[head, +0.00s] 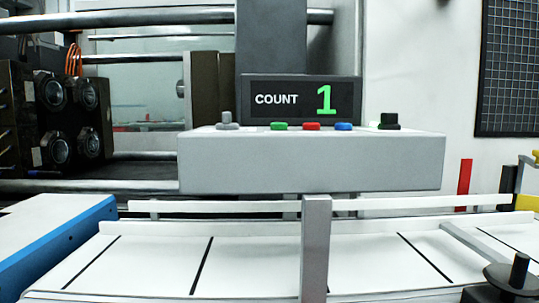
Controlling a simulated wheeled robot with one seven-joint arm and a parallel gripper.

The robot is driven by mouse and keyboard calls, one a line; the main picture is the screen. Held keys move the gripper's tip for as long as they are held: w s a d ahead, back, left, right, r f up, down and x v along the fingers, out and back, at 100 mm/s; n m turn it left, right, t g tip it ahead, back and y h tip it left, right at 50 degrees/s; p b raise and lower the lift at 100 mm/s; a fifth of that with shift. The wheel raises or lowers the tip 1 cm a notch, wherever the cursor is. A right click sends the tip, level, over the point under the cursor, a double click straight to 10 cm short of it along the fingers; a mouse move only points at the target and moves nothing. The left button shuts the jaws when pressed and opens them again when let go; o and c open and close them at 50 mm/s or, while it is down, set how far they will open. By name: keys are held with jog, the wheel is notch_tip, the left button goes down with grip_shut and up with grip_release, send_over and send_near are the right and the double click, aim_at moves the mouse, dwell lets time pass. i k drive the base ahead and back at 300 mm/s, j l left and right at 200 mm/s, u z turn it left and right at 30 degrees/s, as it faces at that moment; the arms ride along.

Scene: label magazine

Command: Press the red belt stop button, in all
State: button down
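The red button (311,126) sits on top of a grey control box (310,165), between a green button (279,126) and a blue button (344,126). A counter display (301,99) behind the buttons reads "COUNT 1" in white and green. The box stands on a grey post (315,245) in front of the belt (255,265). My gripper is not in view, and nothing covers the red button.
A grey knob (227,120) and a black knob (389,121) stand at the box's ends. A blue-and-white block (60,235) is at left; a black knobbed fitting (516,275) is at lower right. The space above the buttons is clear.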

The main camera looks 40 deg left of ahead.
aim_at(307, 126)
jog(key=u, duration=1.5)
